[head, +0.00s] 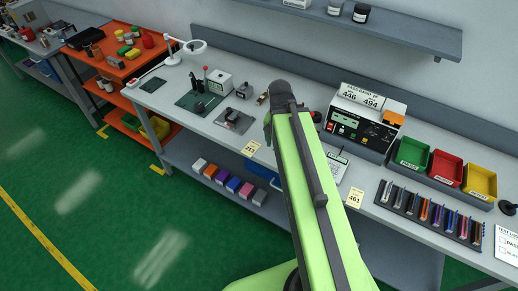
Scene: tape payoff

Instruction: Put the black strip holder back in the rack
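The rack (430,217) is a long dark strip at the right front of the bench, with several upright holders in grey, orange, purple, red and other colours. I cannot make out a clear black strip holder among them. A small black object (198,84) stands on a dark green mat (186,103) at the bench's left; I cannot tell if it is the strip holder. My lime-green arm rises through the middle and ends in a dark joint over the bench. My gripper cannot be made out; the arm hides part of the bench.
A test unit (362,126) with a numbered sign stands right of my arm. Green (412,154), red (447,169) and yellow (480,181) bins stand behind the rack. A grey fixture (232,120) and a white lamp (191,47) are at left. Coloured boxes (232,185) sit on the lower shelf.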

